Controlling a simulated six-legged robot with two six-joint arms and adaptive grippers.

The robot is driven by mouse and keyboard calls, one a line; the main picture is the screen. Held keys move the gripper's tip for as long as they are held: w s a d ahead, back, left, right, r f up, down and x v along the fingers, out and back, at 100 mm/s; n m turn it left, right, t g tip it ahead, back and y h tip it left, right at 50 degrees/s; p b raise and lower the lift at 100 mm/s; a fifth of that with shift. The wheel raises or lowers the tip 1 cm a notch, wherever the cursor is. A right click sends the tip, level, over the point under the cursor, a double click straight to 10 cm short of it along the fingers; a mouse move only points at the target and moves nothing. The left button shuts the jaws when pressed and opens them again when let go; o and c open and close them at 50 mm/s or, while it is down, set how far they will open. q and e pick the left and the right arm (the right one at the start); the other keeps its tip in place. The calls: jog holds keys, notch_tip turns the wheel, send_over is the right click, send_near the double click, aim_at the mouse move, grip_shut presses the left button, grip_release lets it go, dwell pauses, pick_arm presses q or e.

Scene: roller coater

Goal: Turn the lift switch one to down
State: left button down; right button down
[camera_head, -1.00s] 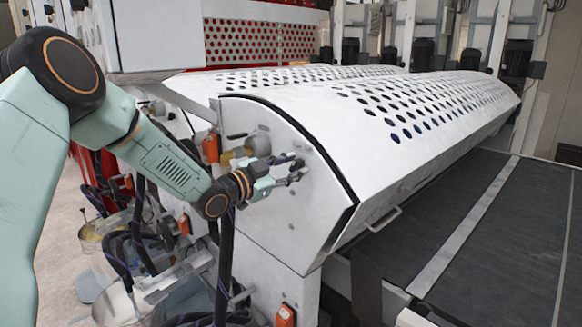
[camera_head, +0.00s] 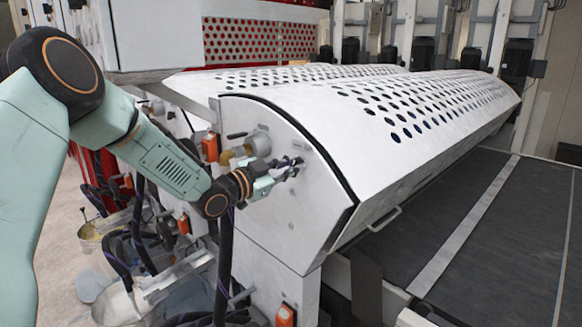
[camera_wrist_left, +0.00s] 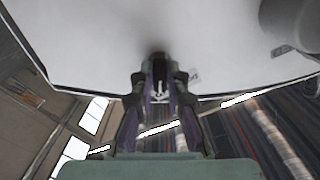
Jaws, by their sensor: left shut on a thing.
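My left gripper (camera_head: 292,166) is at the white end panel (camera_head: 285,215) of the coater's curved cover. Its fingers are shut on a small dark switch (camera_wrist_left: 158,66) on that panel. The switch shows between the two fingertips in the left wrist view, where the gripper (camera_wrist_left: 159,84) points at the white panel. In the head view the fingers hide the switch, and I cannot read its setting. My right gripper is in neither view.
A round grey fitting (camera_head: 258,143) sticks out of the panel just left of the gripper. The perforated white cover (camera_head: 400,110) extends to the right above a dark conveyor bed (camera_head: 490,230). Hoses and an orange box (camera_head: 286,315) are below.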

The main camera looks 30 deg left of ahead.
pick_arm(q)
jog(key=shift+f+n, duration=0.2)
jog(key=shift+n, duration=0.1)
jog(key=n+p, duration=0.1)
jog(key=n, duration=1)
jog(key=shift+f, duration=0.15)
jog(key=shift+n, duration=0.3)
jog(key=c, duration=1.8)
grip_release()
jog(key=shift+s, duration=0.1)
jog(key=o, duration=0.5)
jog(key=shift+s+a+r, duration=0.1)
jog(key=shift+a+r, duration=0.05)
jog(key=shift+r, duration=0.05)
jog(key=shift+c, duration=0.2)
